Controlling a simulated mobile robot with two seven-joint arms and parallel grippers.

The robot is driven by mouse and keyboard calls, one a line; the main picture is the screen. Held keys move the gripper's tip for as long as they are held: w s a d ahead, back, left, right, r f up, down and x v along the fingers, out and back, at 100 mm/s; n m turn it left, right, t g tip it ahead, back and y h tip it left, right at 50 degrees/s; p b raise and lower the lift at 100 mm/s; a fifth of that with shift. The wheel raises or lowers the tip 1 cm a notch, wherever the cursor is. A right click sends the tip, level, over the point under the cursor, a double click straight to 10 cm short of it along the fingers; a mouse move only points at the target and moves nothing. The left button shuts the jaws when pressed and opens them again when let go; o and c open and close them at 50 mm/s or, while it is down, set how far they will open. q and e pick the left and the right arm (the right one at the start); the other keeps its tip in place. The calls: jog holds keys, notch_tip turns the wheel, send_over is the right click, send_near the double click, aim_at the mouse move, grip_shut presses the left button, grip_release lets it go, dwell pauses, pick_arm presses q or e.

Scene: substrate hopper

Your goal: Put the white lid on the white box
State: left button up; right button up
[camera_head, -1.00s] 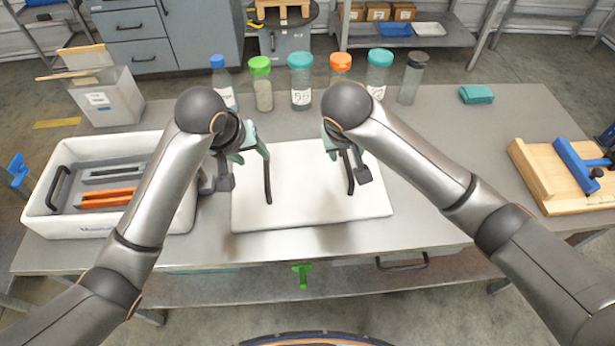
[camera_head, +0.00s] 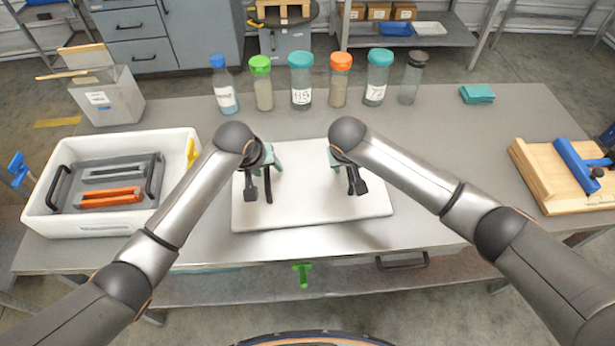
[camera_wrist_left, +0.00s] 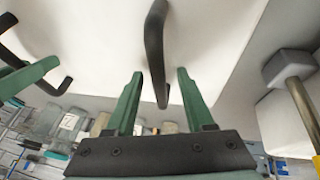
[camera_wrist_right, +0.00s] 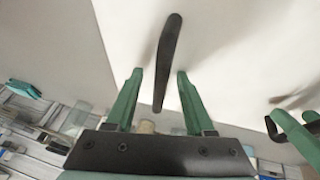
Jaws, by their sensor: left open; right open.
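The white lid (camera_head: 305,205) lies flat on the metal table, with a black handle near each end. The open white box (camera_head: 150,222) stands on the table to its left, holding a grey tray with black handles (camera_head: 110,172) and orange parts (camera_head: 109,197). My left gripper (camera_head: 262,188) is open over the lid's left handle. In the left wrist view this handle (camera_wrist_left: 154,45) runs between the fingers (camera_wrist_left: 157,75). My right gripper (camera_head: 352,183) is open over the right handle. In the right wrist view that handle (camera_wrist_right: 167,60) lies between the fingers (camera_wrist_right: 160,75).
Several capped bottles (camera_head: 301,82) stand in a row behind the lid. A teal cloth (camera_head: 477,94) lies at the back right. A wooden fixture with a blue clamp (camera_head: 545,180) is at the right edge. The table between lid and fixture is clear.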

pick_arm(q)
grip_shut()
pick_arm(e)
grip_shut()
dwell(1.1)
